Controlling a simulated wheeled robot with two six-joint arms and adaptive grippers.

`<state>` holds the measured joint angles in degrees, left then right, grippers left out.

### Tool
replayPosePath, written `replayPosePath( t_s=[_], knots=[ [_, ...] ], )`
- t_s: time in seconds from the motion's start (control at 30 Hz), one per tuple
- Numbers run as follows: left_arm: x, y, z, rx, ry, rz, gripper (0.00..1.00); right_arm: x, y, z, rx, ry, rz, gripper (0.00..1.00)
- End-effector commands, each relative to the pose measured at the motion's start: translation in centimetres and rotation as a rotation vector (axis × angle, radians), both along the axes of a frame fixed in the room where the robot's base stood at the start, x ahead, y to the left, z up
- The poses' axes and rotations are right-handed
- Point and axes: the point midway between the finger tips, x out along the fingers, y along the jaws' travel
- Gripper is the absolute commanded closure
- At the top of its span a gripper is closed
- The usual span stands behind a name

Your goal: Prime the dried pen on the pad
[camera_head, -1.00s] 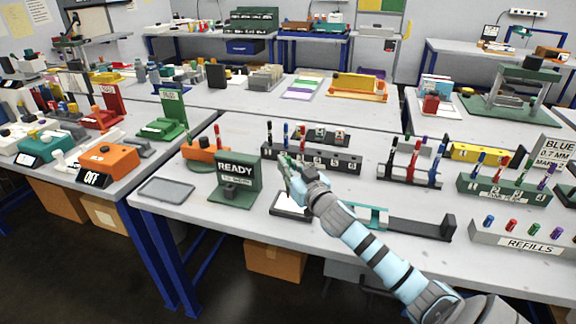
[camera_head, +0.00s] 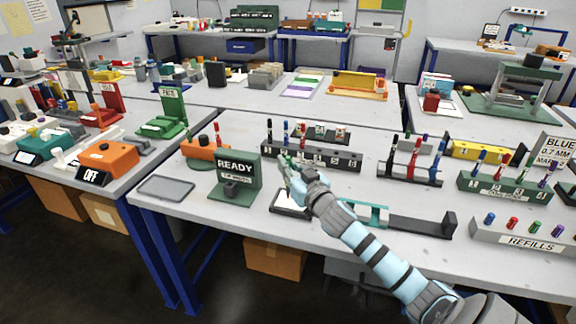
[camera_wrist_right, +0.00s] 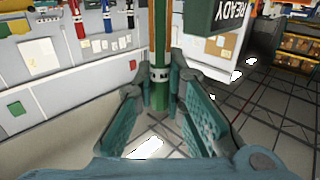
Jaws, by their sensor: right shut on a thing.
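My right gripper (camera_head: 284,166) is shut on a pen, above the dark-framed pad (camera_head: 287,210) with its white surface. In the head view the pen is small and mostly hidden by the fingers. In the right wrist view the pen (camera_wrist_right: 159,96) stands upright between the fingers (camera_wrist_right: 160,78), with a green end, a pale band and a brownish-orange barrel. I cannot tell whether its tip touches the pad. My left gripper is not in view.
A green READY stand (camera_head: 236,182) is just left of the pad. A dark numbered pen rack (camera_head: 330,160) is behind. A teal and dark grey fixture (camera_head: 420,224) lies to the right, under my forearm. A grey tray (camera_head: 165,188) lies at the left table edge.

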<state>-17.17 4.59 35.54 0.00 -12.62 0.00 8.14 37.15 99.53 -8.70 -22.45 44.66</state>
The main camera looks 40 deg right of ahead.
Motion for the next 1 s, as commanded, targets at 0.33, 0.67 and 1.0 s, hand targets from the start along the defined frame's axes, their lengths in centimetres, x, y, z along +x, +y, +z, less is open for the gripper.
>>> replayPosePath(
  t_s=[0.33, 0.67, 1.0],
  knots=[
    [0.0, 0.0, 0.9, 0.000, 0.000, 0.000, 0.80, -0.7, -0.5, 1.1, -0.003, 0.001, 0.000, 1.00],
    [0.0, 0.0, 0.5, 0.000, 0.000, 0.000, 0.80, -1.7, -1.2, 1.3, 0.000, -0.001, 0.000, 1.00],
    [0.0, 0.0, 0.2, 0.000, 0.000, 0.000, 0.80, -1.6, -1.1, 0.9, 0.000, -0.001, 0.000, 1.00]
  ],
)
